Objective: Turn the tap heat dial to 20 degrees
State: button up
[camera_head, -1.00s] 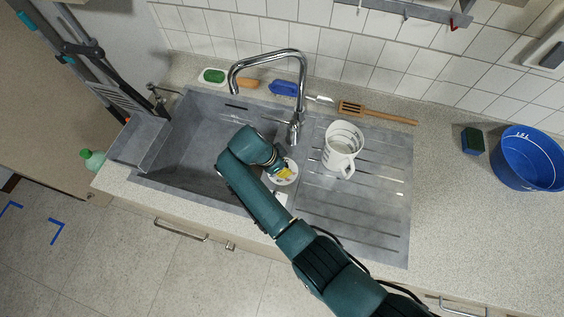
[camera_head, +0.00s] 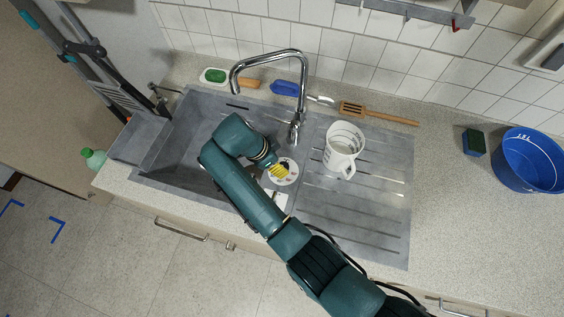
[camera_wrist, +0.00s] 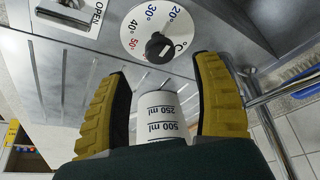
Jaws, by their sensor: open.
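The tap heat dial is a round white plate (camera_head: 290,178) at the sink's edge, right of the basin. In the wrist view the plate (camera_wrist: 138,32) shows 20°, 30°, 40° and a red 50°, with a black knob (camera_wrist: 158,47) at its centre. I cannot tell which mark the knob points to.
A chrome tap (camera_head: 302,90) rises behind the dial. A white measuring jug (camera_head: 343,148) stands on the drainboard to the right. A white plate marked OPEN (camera_wrist: 88,25) lies beside the dial. The basin (camera_head: 190,140) is at the left.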

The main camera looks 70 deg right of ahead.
jog(key=v, duration=0.5)
jog(key=shift+w+r, duration=0.1)
jog(key=shift+r, duration=0.25)
jog(key=w+a+r+n+t, duration=0.4)
jog(key=w+a+n+t, duration=0.15)
jog(key=w+a, duration=0.65)
jog(key=w+a+r+n+t, duration=0.3)
jog(key=a+r+n+t, duration=0.15)
jog(key=r, duration=0.35)
jog(key=w+a+r+n+t, duration=0.3)
jog(key=a+r+t, duration=0.15)
jog(key=r, duration=0.25)
jog(key=s+a+r+n+t+y, duration=0.1)
jog(key=s+a+r+n+t, duration=0.2)
jog(key=r, duration=0.4)
jog(key=s+r+n+t+y, duration=0.1)
jog(key=s+r+n+t, duration=0.25)
jog(key=r+n, duration=0.35)
jog(key=s+a+r+n+t+y, duration=0.1)
jog(key=s+a+r+n+t, duration=0.2)
jog(key=r, duration=0.5)
notch_tip(320, 180, up, 21)
jog(key=d+t+p, duration=0.1)
jog(key=p, duration=1.9)
jog(key=shift+w+p, duration=0.3)
